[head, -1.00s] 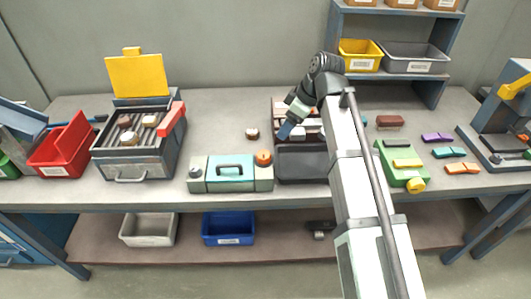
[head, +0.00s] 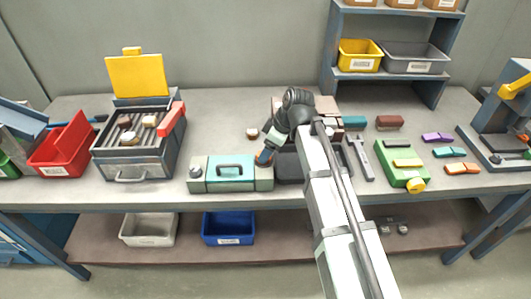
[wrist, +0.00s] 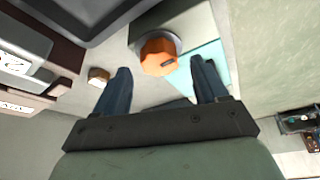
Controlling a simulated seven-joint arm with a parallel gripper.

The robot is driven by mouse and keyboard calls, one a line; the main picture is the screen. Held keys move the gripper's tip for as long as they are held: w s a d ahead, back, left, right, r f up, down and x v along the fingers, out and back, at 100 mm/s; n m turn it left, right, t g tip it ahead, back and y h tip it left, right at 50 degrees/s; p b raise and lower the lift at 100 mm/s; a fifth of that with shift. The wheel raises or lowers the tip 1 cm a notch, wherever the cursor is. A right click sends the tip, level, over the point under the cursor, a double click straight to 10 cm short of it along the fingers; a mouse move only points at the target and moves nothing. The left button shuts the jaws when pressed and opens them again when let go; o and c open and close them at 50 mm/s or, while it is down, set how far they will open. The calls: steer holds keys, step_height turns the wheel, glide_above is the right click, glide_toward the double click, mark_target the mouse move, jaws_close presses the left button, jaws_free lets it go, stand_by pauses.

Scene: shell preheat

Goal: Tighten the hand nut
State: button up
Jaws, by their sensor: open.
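The orange hand nut (wrist: 158,54) is a faceted knob on a grey round seat. It sits at the right end of the grey fixture with a teal panel (head: 236,184) and dark handle, on the bench. My gripper (head: 265,157) is at that right end and hides most of the nut in the head view. In the wrist view, my gripper (wrist: 162,82) has its two dark blue fingers spread, with nothing between them. The nut shows just beyond the fingertips, between their lines and nearer the right finger. I cannot tell any contact.
A dark tray (head: 290,170) lies right beside the fixture, partly under my arm. A small brown-and-white piece (head: 252,133) lies behind it. A grill-like box (head: 135,155) stands left. A wrench (head: 361,158) and green block (head: 402,172) lie right. Bench is clear between grill and fixture.

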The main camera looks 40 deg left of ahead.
steer(key=shift+x, duration=1.45)
steer(key=c, duration=1.1)
